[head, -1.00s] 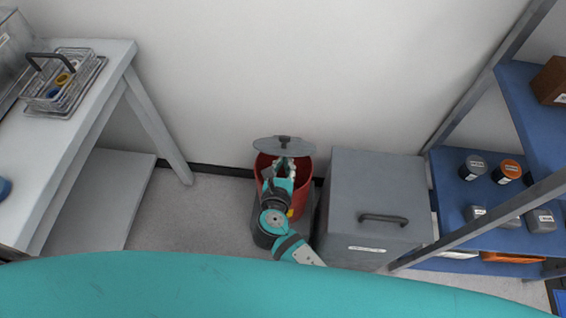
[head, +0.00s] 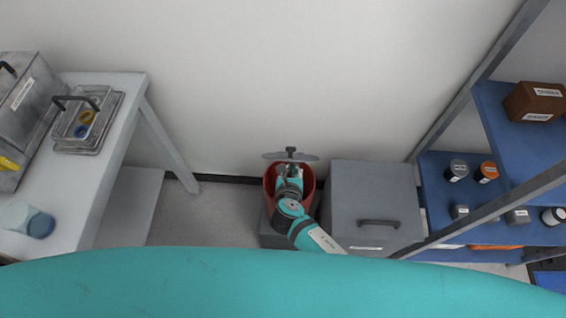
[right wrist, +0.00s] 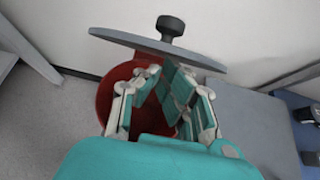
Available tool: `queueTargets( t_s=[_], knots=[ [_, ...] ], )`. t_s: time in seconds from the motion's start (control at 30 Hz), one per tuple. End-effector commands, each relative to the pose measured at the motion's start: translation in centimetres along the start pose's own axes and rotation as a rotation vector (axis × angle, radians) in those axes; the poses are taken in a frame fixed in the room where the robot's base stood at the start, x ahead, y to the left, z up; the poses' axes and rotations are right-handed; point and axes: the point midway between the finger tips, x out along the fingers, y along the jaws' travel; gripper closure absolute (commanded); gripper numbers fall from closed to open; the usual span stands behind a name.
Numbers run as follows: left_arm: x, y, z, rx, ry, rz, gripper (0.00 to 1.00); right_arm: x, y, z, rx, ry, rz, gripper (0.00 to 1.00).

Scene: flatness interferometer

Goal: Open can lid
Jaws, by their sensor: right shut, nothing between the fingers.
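A dark knob (head: 291,151) sits on the lid; in the right wrist view the lid (right wrist: 125,40) and knob (right wrist: 170,27) are beyond the fingers. My right gripper (head: 289,172) is over the can's mouth, just below the lid, shut and empty. Whether its fingertips touch the lid I cannot tell. My left gripper is not in view.
A grey box with a handle (head: 345,200) stands close to the can's right. A blue shelf (head: 436,195) with jars is farther right. A white table (head: 85,190) with a wire basket (head: 75,127) is at left. Floor between table and can is clear.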

Motion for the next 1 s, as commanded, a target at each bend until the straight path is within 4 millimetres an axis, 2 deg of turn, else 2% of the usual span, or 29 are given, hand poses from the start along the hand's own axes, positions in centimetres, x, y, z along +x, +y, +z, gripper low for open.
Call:
queueTargets(
  t_s=[0.03, 0.1, 0.27, 0.4, 0.73, 1.0],
  knots=[
    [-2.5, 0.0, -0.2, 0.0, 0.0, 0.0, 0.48, -0.6, -0.2, 1.6, 0.0, 0.023, -0.002, 1.0],
    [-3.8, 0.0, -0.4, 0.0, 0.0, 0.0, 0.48, -0.4, -0.3, 2.2, -0.001, 0.059, -0.002, 1.0],
    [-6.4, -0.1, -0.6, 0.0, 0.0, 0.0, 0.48, 0.1, -0.3, 3.4, 0.0, 0.147, -0.001, 1.0],
    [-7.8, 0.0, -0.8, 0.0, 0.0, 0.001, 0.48, 0.8, -0.4, 4.4, -0.002, 0.145, -0.002, 1.0],
    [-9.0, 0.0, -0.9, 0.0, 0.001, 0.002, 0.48, 2.5, -0.3, 6.8, 0.001, 0.144, 0.0, 1.0],
    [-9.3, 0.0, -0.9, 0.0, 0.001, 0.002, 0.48, 3.1, -0.3, 7.5, -0.001, 0.144, 0.001, 1.0]
  ],
)
